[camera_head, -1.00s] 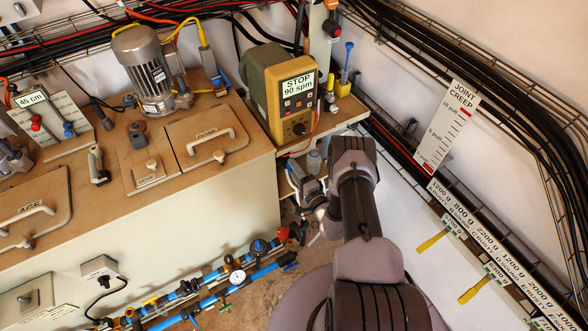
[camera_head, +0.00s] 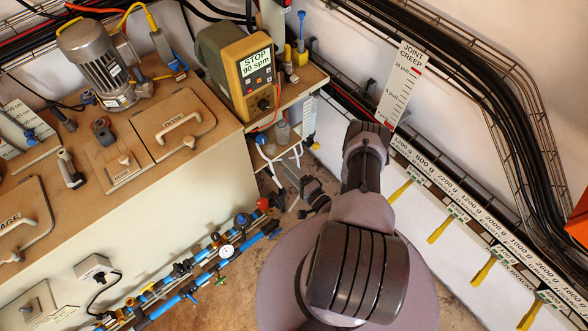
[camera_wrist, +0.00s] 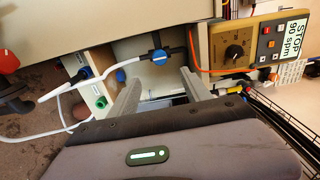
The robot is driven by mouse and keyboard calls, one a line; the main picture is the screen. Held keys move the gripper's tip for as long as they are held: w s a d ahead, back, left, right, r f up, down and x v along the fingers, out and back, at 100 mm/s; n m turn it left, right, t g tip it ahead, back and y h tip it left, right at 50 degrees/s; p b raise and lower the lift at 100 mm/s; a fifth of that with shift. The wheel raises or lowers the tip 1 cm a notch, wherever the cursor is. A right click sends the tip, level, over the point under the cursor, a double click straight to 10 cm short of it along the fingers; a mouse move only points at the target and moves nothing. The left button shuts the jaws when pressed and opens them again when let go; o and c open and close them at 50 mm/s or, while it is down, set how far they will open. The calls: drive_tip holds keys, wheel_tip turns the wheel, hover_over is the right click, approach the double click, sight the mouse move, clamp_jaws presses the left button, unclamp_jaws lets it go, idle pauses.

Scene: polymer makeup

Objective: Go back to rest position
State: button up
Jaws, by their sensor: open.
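My gripper (camera_head: 288,180) is partly visible in the camera_head view, low between the cabinet and my arm, below the small shelf. In the camera_wrist view its two grey fingers stand apart with nothing between them, so my gripper (camera_wrist: 160,84) is open and empty. Beyond the fingertips is a blue-knobbed valve (camera_wrist: 159,57) on a white tube; the fingers look apart from it. My arm is folded, with its elbow raised near the right wall.
A yellow-fronted pump controller (camera_head: 252,75) reading "STOP 90 spm" stands on the shelf; it also shows in the camera_wrist view (camera_wrist: 236,50). A clear bottle (camera_head: 282,132) and white tubes are below. Blue piping (camera_head: 190,285) runs along the cabinet foot.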

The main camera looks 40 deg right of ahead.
drive_tip(key=s, duration=0.3)
